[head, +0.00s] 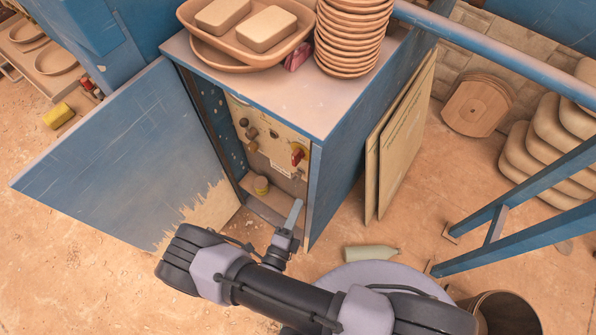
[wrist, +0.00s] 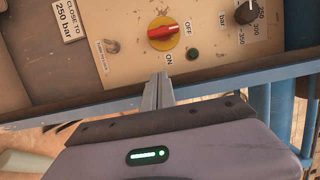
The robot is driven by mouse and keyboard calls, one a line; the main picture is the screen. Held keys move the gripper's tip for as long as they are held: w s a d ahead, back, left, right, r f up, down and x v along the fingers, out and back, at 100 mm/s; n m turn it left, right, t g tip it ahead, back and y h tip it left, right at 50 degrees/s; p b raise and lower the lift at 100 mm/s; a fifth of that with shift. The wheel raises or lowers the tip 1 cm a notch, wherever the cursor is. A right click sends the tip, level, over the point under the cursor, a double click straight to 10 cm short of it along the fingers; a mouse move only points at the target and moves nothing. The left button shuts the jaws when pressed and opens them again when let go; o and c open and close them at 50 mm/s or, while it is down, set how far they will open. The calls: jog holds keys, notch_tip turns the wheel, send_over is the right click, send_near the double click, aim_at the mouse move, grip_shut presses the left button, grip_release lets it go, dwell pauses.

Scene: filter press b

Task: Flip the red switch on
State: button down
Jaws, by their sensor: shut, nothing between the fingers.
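The red switch (head: 298,154) is a rotary knob on a yellow base, on the cream panel inside the open blue cabinet. In the wrist view the red switch (wrist: 162,32) has its handle pointing right, toward the OFF label (wrist: 190,27). The ON label (wrist: 170,58) is below it. My gripper (head: 297,204) is at the cabinet opening, below the switch in the head view. In the wrist view my gripper (wrist: 158,77) has its fingers together and empty, with tips just below the switch and apart from it in the picture.
The blue cabinet door (head: 120,160) stands open to the left. A black knob (wrist: 246,12) and a green button (wrist: 193,54) sit right of the switch. Stacked clay dishes (head: 352,35) stand on the cabinet top (head: 280,98). A bottle (head: 371,253) lies on the floor.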

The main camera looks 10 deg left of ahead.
aim_at(297, 157)
jog(key=w+a+b, duration=0.2)
jog(key=w+b, duration=0.1)
jog(key=w, duration=0.8)
jog(key=shift+a, duration=0.15)
